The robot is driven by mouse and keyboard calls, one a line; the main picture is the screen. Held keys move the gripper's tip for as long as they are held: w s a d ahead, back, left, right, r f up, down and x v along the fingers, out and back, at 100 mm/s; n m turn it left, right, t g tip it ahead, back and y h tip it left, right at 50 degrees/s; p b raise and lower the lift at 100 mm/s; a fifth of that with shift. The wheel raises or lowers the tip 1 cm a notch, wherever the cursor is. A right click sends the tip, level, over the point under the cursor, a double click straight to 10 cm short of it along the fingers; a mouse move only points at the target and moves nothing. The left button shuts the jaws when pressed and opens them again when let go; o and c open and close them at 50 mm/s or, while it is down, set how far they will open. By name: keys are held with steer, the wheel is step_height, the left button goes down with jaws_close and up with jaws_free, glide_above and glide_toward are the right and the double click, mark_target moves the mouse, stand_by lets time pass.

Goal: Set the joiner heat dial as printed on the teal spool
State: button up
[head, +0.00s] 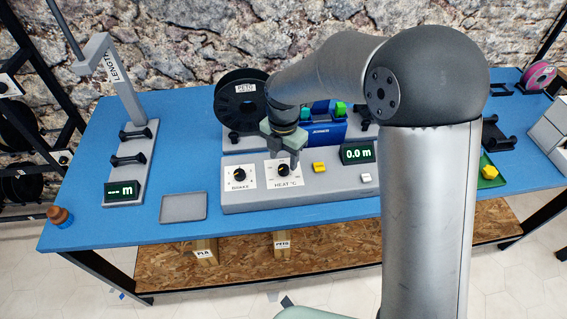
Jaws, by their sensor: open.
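The joiner's grey panel (235,200) stands mid-table, with a black heat dial (283,171) on a white plate marked "HEAT °C". My gripper (284,158) is open, pointing down at the heat dial, with its fingertips close to the knob. Whether they touch it I cannot tell. The dial's numbers are too small to read. A black-flanged spool (232,108) with a "PETG" label stands behind the panel, partly hidden by my arm. I cannot make out a teal spool or its printed heat value.
A brake dial (239,175) sits left of the heat dial. Right of it are a yellow button (319,167) and a display (357,154) reading "0.0 m". A grey tray (183,207) and a length gauge (124,148) stand left. My arm hides part of the right side.

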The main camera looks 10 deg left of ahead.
mark_target(284, 167)
steer(key=shift+f, duration=1.8)
steer(key=c, duration=1)
